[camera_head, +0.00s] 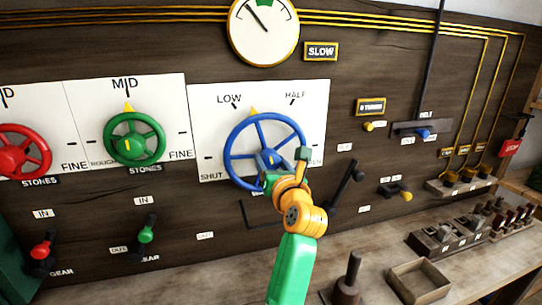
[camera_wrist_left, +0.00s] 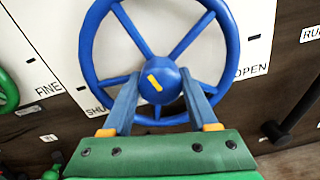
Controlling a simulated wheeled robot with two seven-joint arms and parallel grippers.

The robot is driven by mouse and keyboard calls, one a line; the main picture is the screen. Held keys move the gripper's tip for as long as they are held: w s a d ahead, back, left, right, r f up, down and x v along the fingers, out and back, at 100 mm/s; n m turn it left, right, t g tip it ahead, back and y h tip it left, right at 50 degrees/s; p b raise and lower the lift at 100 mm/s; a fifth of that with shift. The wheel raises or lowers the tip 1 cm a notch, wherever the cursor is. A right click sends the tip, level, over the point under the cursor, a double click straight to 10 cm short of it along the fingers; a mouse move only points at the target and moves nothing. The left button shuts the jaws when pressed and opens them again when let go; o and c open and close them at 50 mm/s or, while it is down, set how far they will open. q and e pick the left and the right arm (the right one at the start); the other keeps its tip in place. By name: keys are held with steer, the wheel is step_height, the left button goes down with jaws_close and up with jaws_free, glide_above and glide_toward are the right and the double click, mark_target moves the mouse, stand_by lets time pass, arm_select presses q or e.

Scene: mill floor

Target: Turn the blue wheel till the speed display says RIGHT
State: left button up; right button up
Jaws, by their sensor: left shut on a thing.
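The blue wheel (camera_head: 234,152) is on a white panel with the marks SHUT, LOW, HALF and OPEN. The yellow pointer (camera_head: 253,110) above its rim stands between LOW and HALF. The speed display (camera_head: 321,51) reads SLOW. My left gripper (camera_head: 272,172) reaches up to the wheel's lower middle, its orange wrist covering part of the lower rim. In the left wrist view, its two fingers (camera_wrist_left: 159,85) stand on either side of the blue wheel's hub and are shut on the wheel. My right gripper is in no view.
A round dial (camera_head: 264,28) hangs above the wheel, its needle pointing up-left. Green (camera_head: 134,137) and red (camera_head: 22,152) wheels are to the left. A black lever (camera_head: 345,185) stands close right of my left wrist. A bench with an open box (camera_head: 418,281) lies below.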

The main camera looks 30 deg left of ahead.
arm_select(q)
steer(key=m+p, duration=0.6)
steer(key=shift+r+p, duration=0.3)
steer(key=shift+r, duration=0.05)
steer(key=shift+f+m+p, duration=0.15)
steer(key=shift+m+p, duration=1.25)
steer(key=shift+p, duration=0.05)
steer(key=o, duration=1.3)
steer(key=shift+f, duration=0.1)
steer(key=shift+o, duration=0.3)
steer(key=shift+a, duration=0.15)
steer(key=shift+f, duration=0.1)
